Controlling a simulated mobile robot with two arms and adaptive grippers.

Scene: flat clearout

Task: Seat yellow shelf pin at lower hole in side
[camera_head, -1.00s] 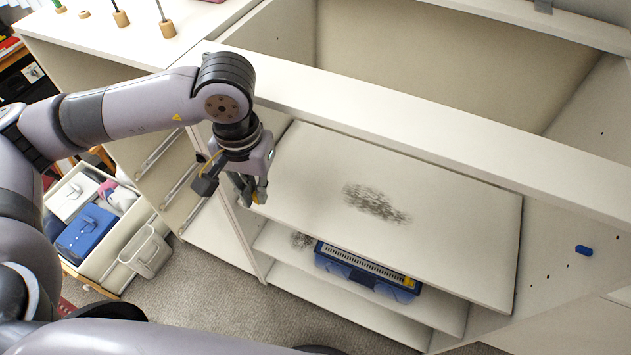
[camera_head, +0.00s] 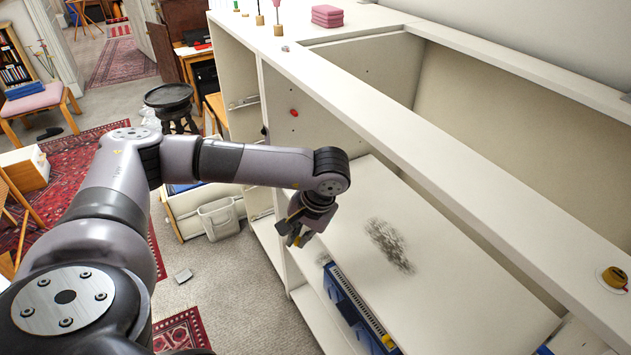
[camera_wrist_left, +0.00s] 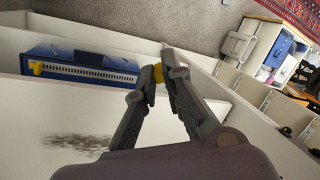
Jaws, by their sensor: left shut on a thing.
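My left gripper (camera_head: 299,238) hangs over the left front edge of the white cabinet's upper shelf board. In the left wrist view my left gripper (camera_wrist_left: 162,72) is shut on a small yellow piece, the yellow shelf pin (camera_wrist_left: 151,92), which shows at its fingertips. Most of the pin is hidden by the fingers. The cabinet's left side panel (camera_head: 325,125) stands behind the gripper and carries a red pin (camera_head: 293,112) high up. I cannot make out the lower hole; the arm covers part of that panel. My right gripper is not in view.
The shelf board (camera_head: 440,260) has a dark smudge. A blue case (camera_head: 352,315) lies on the shelf below. The cabinet's front rail (camera_head: 470,200) runs above the board.

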